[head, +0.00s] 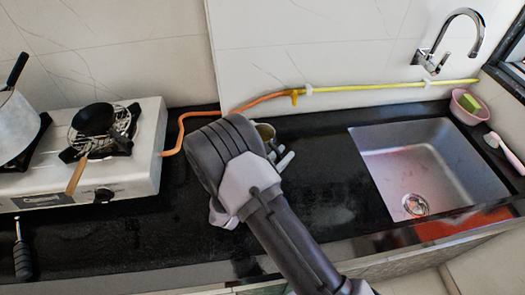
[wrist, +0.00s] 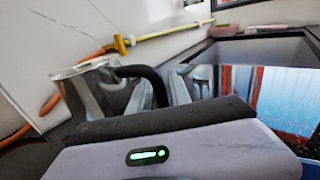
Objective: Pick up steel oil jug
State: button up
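The steel oil jug (wrist: 88,88) stands on the counter at the left of the wrist view, with its black handle (wrist: 148,76) curving out to the right. In the head view only a bit of its rim (head: 265,131) shows behind my arm. My gripper (head: 283,158) is low over the counter beside the jug, on its handle side. In the wrist view its pale fingers (wrist: 162,92) stand apart, and the handle reaches in between them. I cannot tell whether either finger touches the handle. The lower fingers and lower handle are hidden by my wrist housing.
A white gas stove (head: 130,165) with a pot (head: 15,125) stands at the left. An orange hose (head: 183,130) and a yellow pipe (head: 370,88) run along the wall behind. A sink (head: 465,165) lies at the right, with a pink bowl (head: 468,108) behind it.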

jog(key=shift+w+d, duration=0.3)
jog(key=shift+w, duration=0.1)
grip_shut()
dwell(1.1)
